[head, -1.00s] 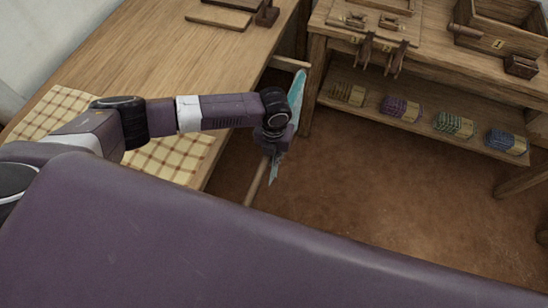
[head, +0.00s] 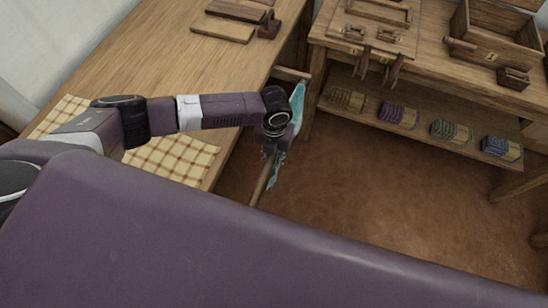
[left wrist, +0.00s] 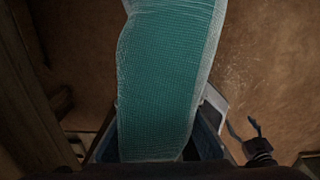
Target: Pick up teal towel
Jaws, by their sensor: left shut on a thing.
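The teal towel (head: 299,103) hangs at the right side of the long wooden table, by a wooden rail. Part of it shows above my left gripper and part below, with the middle hidden by the gripper. My left gripper (head: 272,150) is at the towel, its fingers mostly hidden behind the wrist. In the left wrist view the towel (left wrist: 165,75) fills the middle as a woven teal band with pale edges, running down between the fingers of my left gripper (left wrist: 155,150), which is shut on it. My right gripper is not in view.
The wooden table (head: 170,80) carries a checked cloth (head: 170,155) and wooden boards (head: 222,28). A wooden rail (head: 262,182) sticks out below the towel. A workbench (head: 420,60) with a lower shelf of folded cloth bundles (head: 398,112) stands right. Brown floor between is clear.

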